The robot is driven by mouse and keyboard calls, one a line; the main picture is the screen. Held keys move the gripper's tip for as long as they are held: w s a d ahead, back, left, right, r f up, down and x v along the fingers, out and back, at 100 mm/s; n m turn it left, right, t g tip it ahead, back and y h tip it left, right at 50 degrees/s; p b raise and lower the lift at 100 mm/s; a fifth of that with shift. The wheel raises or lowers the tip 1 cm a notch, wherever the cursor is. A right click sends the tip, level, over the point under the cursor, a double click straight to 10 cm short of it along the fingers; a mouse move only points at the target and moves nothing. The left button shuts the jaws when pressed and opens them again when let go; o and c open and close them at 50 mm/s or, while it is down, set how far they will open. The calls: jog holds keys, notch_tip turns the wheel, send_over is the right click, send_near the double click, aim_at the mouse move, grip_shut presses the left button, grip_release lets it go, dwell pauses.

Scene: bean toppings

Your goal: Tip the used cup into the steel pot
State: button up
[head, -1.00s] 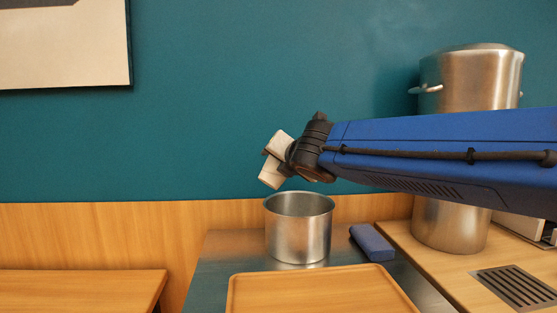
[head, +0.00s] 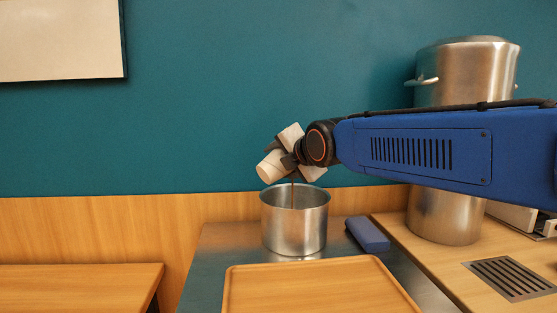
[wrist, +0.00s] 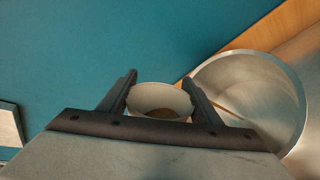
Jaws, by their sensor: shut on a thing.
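The used cup (head: 269,167) is off-white and tilted steeply above the steel pot (head: 294,228) in the head view. A thin brown stream runs down from it into the pot. My gripper (head: 284,159) is shut around the cup, over the pot's left part. In the wrist view the cup (wrist: 160,98) sits between the two dark fingers of my gripper (wrist: 160,84), with something brown inside. The pot's open mouth (wrist: 262,85) lies to the right of the cup, with a brown streak across it. How much is left in the cup is unclear.
The pot stands on a steel counter (head: 215,245) behind an empty wooden tray (head: 300,285). A folded blue cloth (head: 368,234) lies right of the pot. A large lidded stockpot (head: 445,220) stands further right, near a drain grille (head: 512,278).

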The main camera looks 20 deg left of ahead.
aim_at(274, 151)
jog(key=shift+w+d+f+m+g+y, duration=0.2)
jog(key=shift+w+f+m+g+y, duration=0.15)
jog(key=shift+f+m+g, duration=0.4)
jog(key=shift+w+d+f+m+g+y, duration=0.25)
jog(key=shift+w+f+m, duration=0.2)
jog(key=shift+m, duration=0.45)
jog(key=shift+w+d+f+m+g+y, duration=0.15)
jog(key=shift+w+f+m+g+y, duration=0.2)
jog(key=shift+f+m+g, duration=0.4)
jog(key=shift+s+r, duration=0.1)
dwell(0.3)
